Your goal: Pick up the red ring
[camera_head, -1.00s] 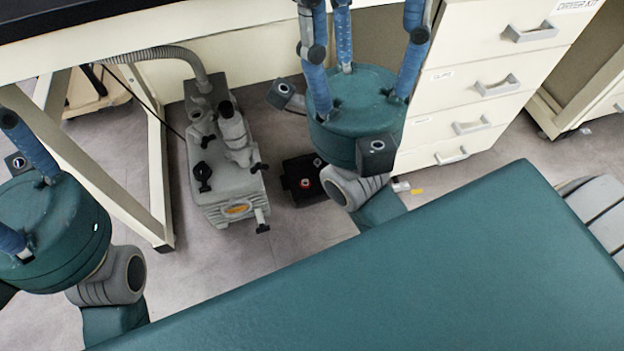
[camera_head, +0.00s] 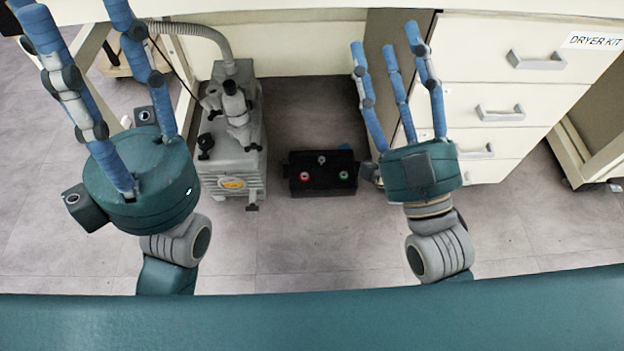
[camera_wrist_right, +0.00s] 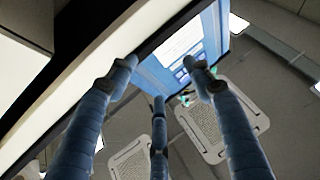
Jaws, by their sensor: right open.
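A small red round part (camera_head: 305,176) shows on a black box (camera_head: 322,189) on the floor, below the bench. It is too small to tell whether it is the red ring; no other red thing shows. My right gripper (camera_head: 387,45) is open and empty, pointing up, right of the box and in front of the drawers. In the right wrist view its three fingers (camera_wrist_right: 160,82) are spread with nothing between them. My left gripper (camera_head: 85,15) is at the left, its long blue fingers apart and nothing seen between them; its tips reach the top edge of the head view.
A grey pump (camera_head: 230,150) with a hose stands on the floor left of the box. A white drawer unit (camera_head: 500,85) labelled "DRYER KIT" is at the right. The bench edge (camera_head: 300,10) runs along the top. A blue panel (camera_wrist_right: 185,50) shows in the right wrist view.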

